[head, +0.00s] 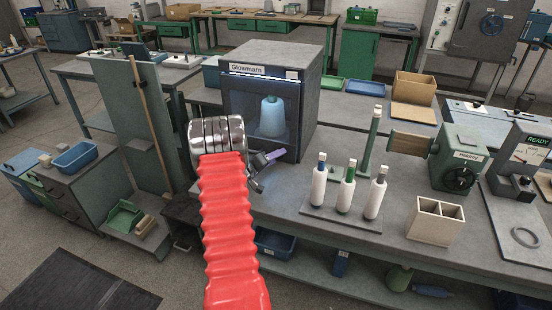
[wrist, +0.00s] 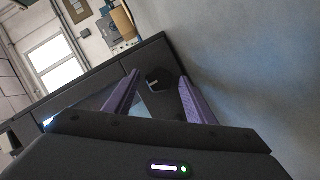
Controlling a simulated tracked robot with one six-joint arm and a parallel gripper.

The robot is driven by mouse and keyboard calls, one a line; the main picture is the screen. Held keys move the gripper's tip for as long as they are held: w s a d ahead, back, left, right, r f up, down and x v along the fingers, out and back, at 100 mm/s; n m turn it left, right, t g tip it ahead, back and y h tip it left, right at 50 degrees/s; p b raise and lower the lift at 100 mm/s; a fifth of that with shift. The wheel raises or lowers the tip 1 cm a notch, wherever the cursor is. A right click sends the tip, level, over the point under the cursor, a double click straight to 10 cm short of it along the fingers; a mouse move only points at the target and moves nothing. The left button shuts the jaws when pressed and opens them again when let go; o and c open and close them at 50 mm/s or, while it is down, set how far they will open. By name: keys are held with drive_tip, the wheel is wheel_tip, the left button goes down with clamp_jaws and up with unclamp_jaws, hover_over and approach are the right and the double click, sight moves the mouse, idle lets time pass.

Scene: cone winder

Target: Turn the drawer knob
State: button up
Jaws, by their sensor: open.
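In the wrist view, a dark, roughly round knob (wrist: 158,80) with a small light mark sits on a dark panel. My gripper (wrist: 159,76) is open, with one purple finger on each side of the knob and a gap beside it. I cannot tell whether the fingertips reach past its face. In the head view, my gripper (head: 275,156) is at the lower front of the dark Glowmarn cabinet (head: 308,100). The knob is not distinguishable there, where my arm and gripper cover part of the front.
A pale blue cone (head: 272,117) stands behind the cabinet's window. Right of my gripper, several capped bottles (head: 344,188) stand on a tray. A divided box (head: 435,220) and a green unit with a black dial (head: 458,160) are farther right. A tall green panel (head: 125,115) stands left.

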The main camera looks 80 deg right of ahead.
drive_tip(key=shift+s+d+f, duration=0.1)
drive_tip(key=shift+s+d, duration=0.15)
drive_tip(key=shift+d, duration=0.25)
drive_tip(key=shift+c, duration=0.6)
drive_tip(key=c, duration=0.9)
